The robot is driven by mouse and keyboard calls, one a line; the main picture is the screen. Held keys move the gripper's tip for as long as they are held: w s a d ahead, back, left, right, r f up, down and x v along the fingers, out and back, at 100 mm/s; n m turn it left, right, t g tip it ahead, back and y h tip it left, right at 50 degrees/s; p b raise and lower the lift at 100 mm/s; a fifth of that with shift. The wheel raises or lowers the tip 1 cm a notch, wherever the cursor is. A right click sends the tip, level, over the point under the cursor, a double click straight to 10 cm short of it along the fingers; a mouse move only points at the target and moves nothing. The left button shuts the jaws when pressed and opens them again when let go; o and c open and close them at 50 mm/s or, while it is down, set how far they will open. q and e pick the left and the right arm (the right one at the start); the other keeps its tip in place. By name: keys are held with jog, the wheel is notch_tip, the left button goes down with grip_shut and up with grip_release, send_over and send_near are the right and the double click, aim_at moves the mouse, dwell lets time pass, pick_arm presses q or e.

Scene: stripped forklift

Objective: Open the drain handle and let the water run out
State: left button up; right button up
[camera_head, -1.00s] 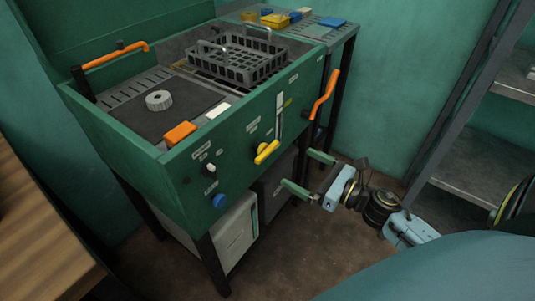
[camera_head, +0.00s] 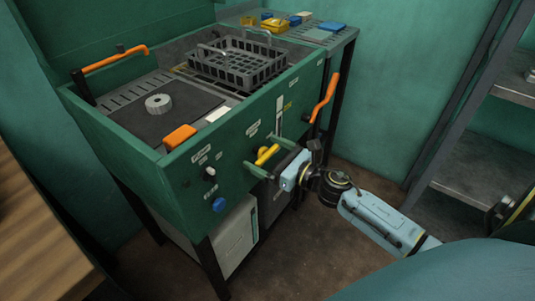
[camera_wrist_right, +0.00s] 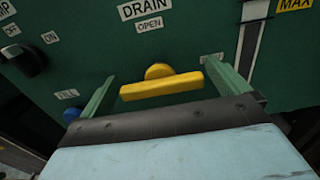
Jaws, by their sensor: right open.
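The yellow drain handle (camera_head: 266,155) is on the front panel of the green wash tank (camera_head: 170,185). In the right wrist view the handle (camera_wrist_right: 161,86) lies nearly level, slightly tilted, below the labels "DRAIN" and "OPEN" (camera_wrist_right: 149,24). My right gripper (camera_head: 268,156) is open, with one green finger on each side of the handle. In the right wrist view the fingers (camera_wrist_right: 158,85) stand apart from the handle's ends, and nothing is held. Water in the tank cannot be made out. My left gripper is not in view.
A blue knob (camera_head: 219,204) and a black-and-white switch (camera_head: 210,171) sit left of the handle. An orange lever (camera_head: 324,97) is at the tank's right corner. A grey basket (camera_head: 238,60) stands in the tank. Grey shelves (camera_head: 470,160) stand right; floor between is clear.

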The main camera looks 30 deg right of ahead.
jog(key=c, duration=0.9)
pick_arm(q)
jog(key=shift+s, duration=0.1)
pick_arm(e)
jog(key=shift+o, duration=0.2)
jog(key=shift+m, duration=0.6)
jog(key=m+p, duration=0.1)
jog(key=m, duration=0.2)
jog(key=shift+p, duration=0.3)
jog(key=m+p, duration=0.2)
jog(key=m, duration=0.3)
jog(key=shift+d+m, duration=0.15)
jog(key=shift+m, duration=0.15)
jog(key=m+p, duration=0.3)
jog(key=m, duration=0.3)
jog(key=shift+f+m, duration=0.1)
jog(key=shift+m, duration=0.2)
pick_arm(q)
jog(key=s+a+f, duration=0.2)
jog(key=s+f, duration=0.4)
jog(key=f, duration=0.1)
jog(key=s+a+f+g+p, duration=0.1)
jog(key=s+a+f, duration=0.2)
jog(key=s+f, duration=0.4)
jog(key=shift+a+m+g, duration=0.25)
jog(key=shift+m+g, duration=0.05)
pick_arm(e)
jog(key=shift+f+m, duration=0.1)
jog(key=shift+m, duration=0.8)
